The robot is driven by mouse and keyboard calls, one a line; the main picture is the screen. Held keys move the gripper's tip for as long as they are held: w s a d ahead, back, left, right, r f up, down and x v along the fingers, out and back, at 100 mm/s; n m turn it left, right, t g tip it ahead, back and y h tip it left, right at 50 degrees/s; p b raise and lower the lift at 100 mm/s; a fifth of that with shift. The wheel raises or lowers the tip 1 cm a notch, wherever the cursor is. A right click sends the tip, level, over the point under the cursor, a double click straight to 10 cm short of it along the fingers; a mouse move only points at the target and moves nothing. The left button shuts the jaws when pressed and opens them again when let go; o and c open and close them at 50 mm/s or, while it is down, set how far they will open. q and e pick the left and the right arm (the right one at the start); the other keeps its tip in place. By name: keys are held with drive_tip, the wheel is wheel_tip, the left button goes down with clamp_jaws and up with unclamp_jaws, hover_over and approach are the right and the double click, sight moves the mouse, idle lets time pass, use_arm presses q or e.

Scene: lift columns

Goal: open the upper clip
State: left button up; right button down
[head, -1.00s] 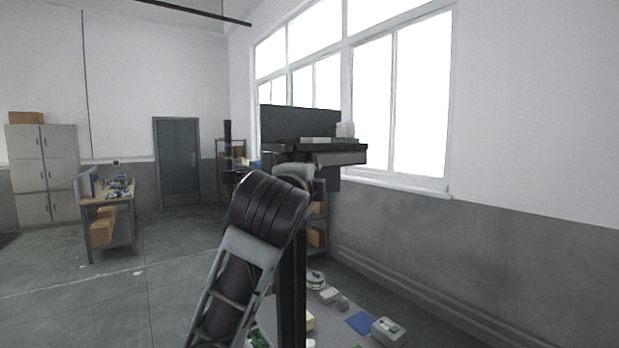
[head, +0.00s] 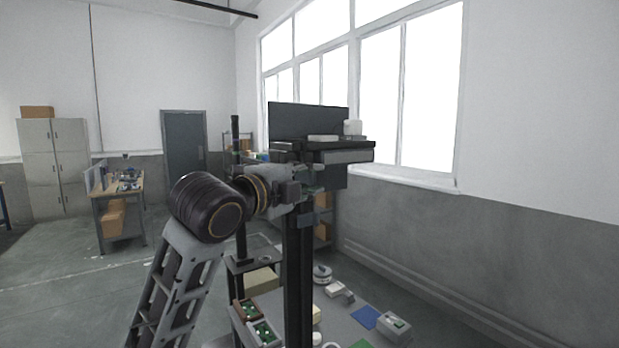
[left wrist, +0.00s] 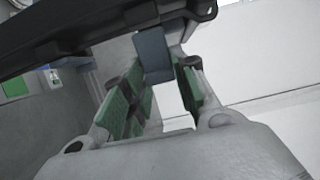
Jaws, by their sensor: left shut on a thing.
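The black lift column (head: 297,285) stands upright in front of me, with a dark platform on top. My left gripper (head: 312,180) is at the column's upper part, just under the platform, and partly covers it. In the left wrist view, the green-padded fingers of my left gripper (left wrist: 160,67) are shut on a blue-grey block, which I take as the upper clip (left wrist: 152,54). It sits at the fingertips below a dark bar. Whether the clip is open or closed I cannot tell. A grey bracket (head: 318,217) shows on the column below the gripper. My right gripper is not in view.
The platform (head: 345,145) carries a dark panel (head: 308,121) and small white items. Below, a grey table (head: 350,325) holds a blue sheet (head: 366,317), a grey box (head: 394,326) and green boards in trays. A second, thinner black post (head: 236,150) stands to the left.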

sight(307, 179)
use_arm(q)
drive_tip(key=shift+s+a+f+m+g+h, duration=0.1)
drive_tip(key=shift+a+m+g+h, duration=0.2)
drive_tip(key=shift+m+g+h, duration=0.4)
drive_tip(key=shift+s+a+f+m+g+h, duration=0.1)
drive_tip(key=shift+a+m+g+h, duration=0.15)
drive_tip(key=shift+m+g+h, duration=0.4)
drive_tip(key=shift+s+a+m+g+h, duration=0.15)
drive_tip(key=shift+m+g+h, duration=0.1)
drive_tip(key=shift+h, duration=0.3)
drive_tip(key=o, duration=1)
drive_tip(key=shift+r, duration=0.1)
drive_tip(key=shift+v, duration=0.85)
drive_tip(key=v, duration=1)
drive_tip(key=shift+a, duration=0.2)
